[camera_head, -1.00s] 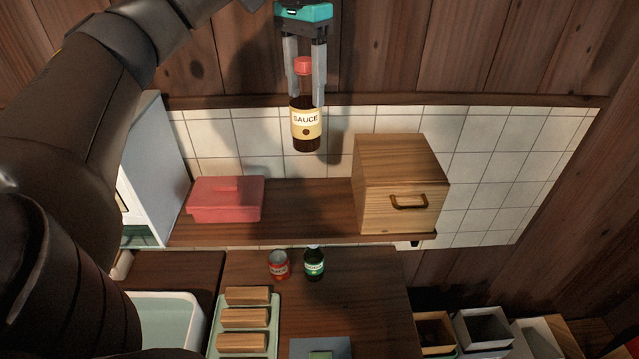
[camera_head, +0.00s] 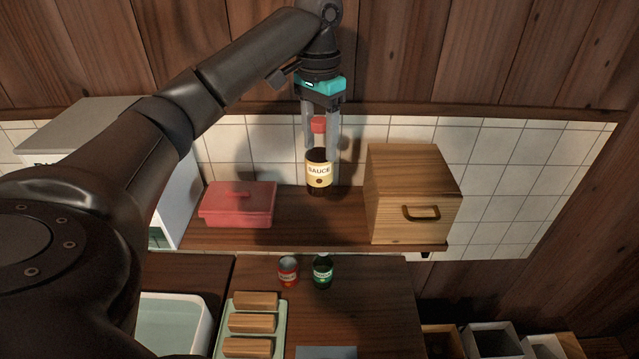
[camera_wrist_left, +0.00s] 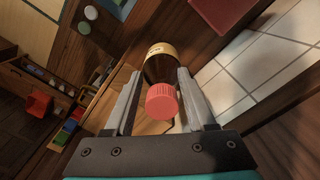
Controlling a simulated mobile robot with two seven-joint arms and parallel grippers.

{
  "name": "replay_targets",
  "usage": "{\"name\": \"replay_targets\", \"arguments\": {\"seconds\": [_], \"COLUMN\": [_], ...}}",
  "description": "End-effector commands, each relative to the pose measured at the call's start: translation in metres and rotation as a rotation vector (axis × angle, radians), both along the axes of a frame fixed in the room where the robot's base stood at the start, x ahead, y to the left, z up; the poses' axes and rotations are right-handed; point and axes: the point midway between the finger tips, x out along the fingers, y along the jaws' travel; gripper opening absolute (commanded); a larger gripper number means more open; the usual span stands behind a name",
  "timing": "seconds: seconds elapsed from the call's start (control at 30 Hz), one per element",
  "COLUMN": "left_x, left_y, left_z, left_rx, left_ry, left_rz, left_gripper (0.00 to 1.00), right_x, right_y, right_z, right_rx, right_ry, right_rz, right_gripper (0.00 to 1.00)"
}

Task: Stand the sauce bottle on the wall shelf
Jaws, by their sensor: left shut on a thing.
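The sauce bottle (camera_head: 319,172) is upright, dark, with a red cap and a cream label. My left gripper (camera_head: 321,150) points straight down and is shut on it, a finger on each side. In the left wrist view the bottle's red cap (camera_wrist_left: 162,101) shows between the fingers (camera_wrist_left: 157,105). The wall shelf (camera_head: 300,222) is a dark wooden board against white tiles. The bottle's base is at the shelf's surface, towards the back; I cannot tell whether it touches. My right gripper is not in view.
On the shelf, a red lidded box (camera_head: 238,205) stands left of the bottle and a wooden box with a handle (camera_head: 412,195) stands right. Bare shelf lies between them. Below, a red can (camera_head: 288,271) and a green bottle (camera_head: 323,272) stand on the counter (camera_head: 370,300).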

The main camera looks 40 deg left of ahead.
Motion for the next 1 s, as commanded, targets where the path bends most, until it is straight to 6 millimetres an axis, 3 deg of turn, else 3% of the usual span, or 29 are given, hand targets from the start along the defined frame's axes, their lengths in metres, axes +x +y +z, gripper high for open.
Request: {"name": "replay_targets", "arguments": {"seconds": [0.23, 0.53, 0.73, 1.0], "left_x": [-0.001, -0.001, -0.001, 0.000], "left_y": [0.000, 0.001, 0.001, 0.000], "left_z": [-0.039, -0.065, -0.095, -0.102], "left_rx": [-0.003, -0.001, -0.001, 0.000], "left_ry": [0.002, 0.002, 0.002, -0.002], "left_rz": [0.000, 0.002, 0.002, 0.001], "left_gripper": [0.00, 0.00, 0.00, 0.00], "right_x": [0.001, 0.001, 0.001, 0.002], "right_y": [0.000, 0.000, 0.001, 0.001], "right_z": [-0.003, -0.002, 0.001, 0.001], "right_rx": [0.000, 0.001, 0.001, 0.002], "right_ry": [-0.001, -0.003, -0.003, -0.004], "right_rz": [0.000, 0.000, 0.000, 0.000], "right_gripper": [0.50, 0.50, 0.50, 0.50]}}
